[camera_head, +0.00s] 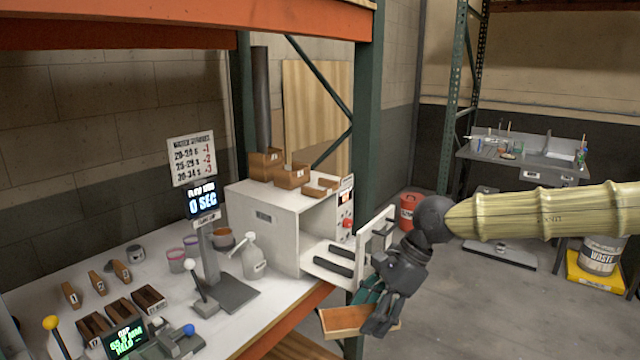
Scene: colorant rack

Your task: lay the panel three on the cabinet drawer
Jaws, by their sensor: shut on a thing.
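My gripper (378,318) is shut on a flat wooden panel (345,320), an orange-brown board with a pale rim. I cannot read a number on it. The panel is held past the table's front edge, below and in front of the cabinet drawer. The white cabinet (263,225) stands on the table. Its drawer (318,271) is pulled out toward me and carries dark strips, with no panel on it. The drawer's upright white front (376,232) is at its right end, close to my gripper. My gripper hides part of the panel's right side.
Wooden trays (292,177) stand on the cabinet. A green rack post (369,130) rises behind the drawer. Open floor lies right.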

